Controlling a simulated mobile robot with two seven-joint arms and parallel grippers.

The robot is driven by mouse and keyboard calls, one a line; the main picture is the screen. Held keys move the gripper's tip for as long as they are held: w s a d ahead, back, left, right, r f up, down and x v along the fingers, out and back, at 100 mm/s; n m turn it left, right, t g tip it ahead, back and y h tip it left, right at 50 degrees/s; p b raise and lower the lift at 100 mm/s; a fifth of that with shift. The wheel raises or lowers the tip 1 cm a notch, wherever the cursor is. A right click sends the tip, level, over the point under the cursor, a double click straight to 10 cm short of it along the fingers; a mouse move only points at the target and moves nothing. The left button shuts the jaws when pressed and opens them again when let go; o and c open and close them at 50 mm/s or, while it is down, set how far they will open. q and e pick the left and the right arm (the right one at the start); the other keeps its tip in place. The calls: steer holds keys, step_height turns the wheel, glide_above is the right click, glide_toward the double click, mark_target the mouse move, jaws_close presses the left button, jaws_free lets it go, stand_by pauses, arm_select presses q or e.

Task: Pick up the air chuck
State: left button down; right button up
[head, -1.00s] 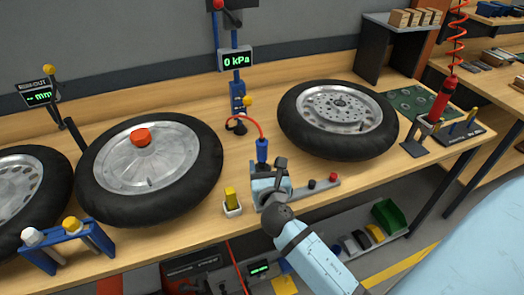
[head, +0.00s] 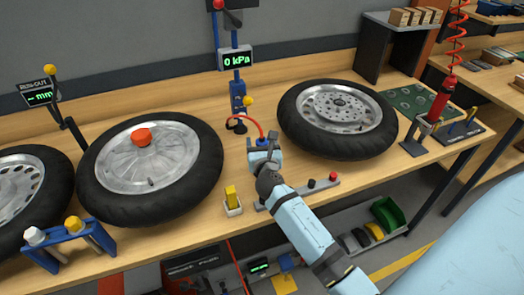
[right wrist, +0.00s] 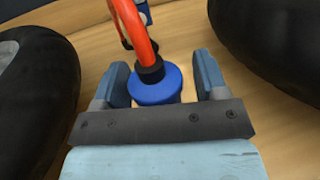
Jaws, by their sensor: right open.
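The air chuck is a blue body with a black collar and a red hose; it shows in the right wrist view (right wrist: 154,92). It stands between the two open fingers of my right gripper (right wrist: 161,80), seen from above, with a visible gap on the right side. In the head view my right gripper (head: 262,145) is at the chuck's place in front of the gauge post, and the gripper mostly hides the chuck. The red hose (head: 258,126) arches from the post to it. My left gripper is not in view.
A wheel with a red cap (head: 150,205) lies left and another wheel (head: 337,150) lies close on the right. The gauge post (head: 237,75) reads 0 kPa behind. A small holder with a yellow item (head: 232,205) and a grey button bar (head: 325,186) are in front.

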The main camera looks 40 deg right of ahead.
steer(key=c, duration=1)
